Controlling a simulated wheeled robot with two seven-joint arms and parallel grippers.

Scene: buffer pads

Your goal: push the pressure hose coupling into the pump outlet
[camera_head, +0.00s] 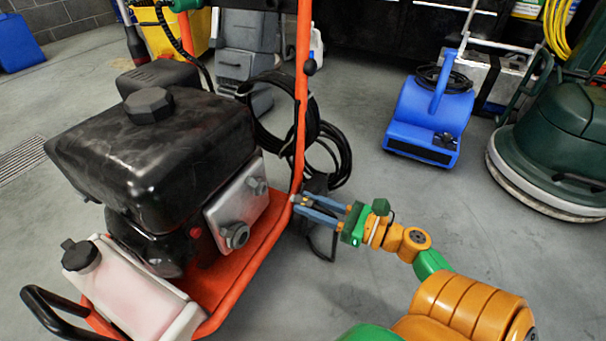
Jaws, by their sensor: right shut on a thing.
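The pressure washer's silver pump block (222,207) sits under the black engine (150,135) on the orange frame. Two round fittings face right on it: a lower, larger one (236,236) and an upper one (257,187); I cannot tell which is the outlet. My right gripper (300,204), with blue fingers, comes in from the right and is shut on a small piece at its fingertips, apparently the hose coupling, mostly hidden. The fingertips are beside the orange upright, right of the pump and apart from both fittings. My left gripper is not in view.
The orange upright (302,90) stands between my right fingers and the pump. A coiled black hose (333,150) hangs behind it. A white tank (140,295) is at the front. A blue blower (425,125) and a green floor machine (560,150) stand right, with clear floor between.

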